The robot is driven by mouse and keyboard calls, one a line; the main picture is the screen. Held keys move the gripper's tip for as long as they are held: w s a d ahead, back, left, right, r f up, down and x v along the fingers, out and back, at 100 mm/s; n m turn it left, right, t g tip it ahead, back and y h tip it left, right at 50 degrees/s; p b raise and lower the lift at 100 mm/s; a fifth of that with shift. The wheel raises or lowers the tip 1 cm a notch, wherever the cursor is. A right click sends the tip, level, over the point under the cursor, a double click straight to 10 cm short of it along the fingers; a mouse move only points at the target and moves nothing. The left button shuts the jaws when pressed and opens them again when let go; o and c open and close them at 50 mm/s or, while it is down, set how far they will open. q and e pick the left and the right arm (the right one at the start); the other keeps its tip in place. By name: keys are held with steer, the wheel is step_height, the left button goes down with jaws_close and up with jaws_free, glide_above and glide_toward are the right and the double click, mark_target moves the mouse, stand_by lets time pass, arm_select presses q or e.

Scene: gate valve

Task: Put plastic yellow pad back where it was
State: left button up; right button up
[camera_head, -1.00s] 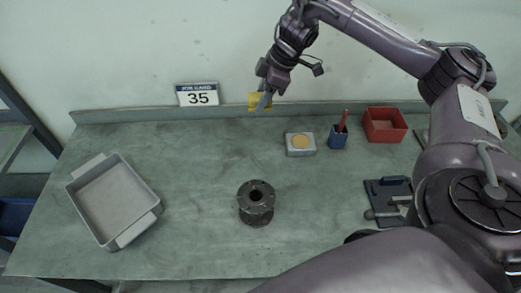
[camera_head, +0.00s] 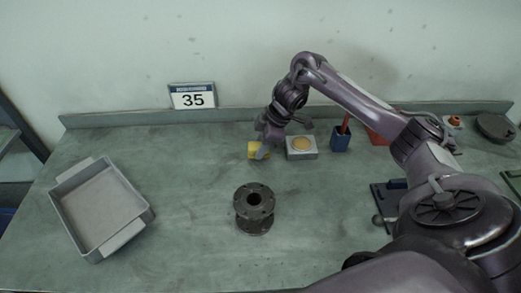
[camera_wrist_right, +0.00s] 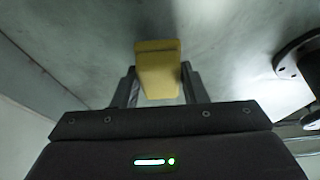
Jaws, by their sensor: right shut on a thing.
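The yellow plastic pad (camera_head: 253,150) is held by my right gripper (camera_head: 262,151), just left of the small grey box with a round tan top (camera_head: 301,147). In the right wrist view the yellow pad (camera_wrist_right: 158,68) sits between the two fingers of my right gripper (camera_wrist_right: 160,88), which is shut on it. Whether the pad touches the table is hard to tell. My left gripper is in neither view.
A dark flanged valve part (camera_head: 254,209) stands mid-table; its flange shows in the right wrist view (camera_wrist_right: 300,66). A grey tray (camera_head: 147,216) is at left. A blue cup (camera_head: 340,143) and a red bin (camera_head: 377,138) stand right. The left-centre table is clear.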

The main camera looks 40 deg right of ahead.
steer(key=shift+f, duration=0.8)
steer(key=o, duration=1)
steer(key=shift+f, duration=0.1)
steer(key=shift+o, duration=0.2)
steer(key=p+v, duration=0.2)
steer(key=v, duration=1)
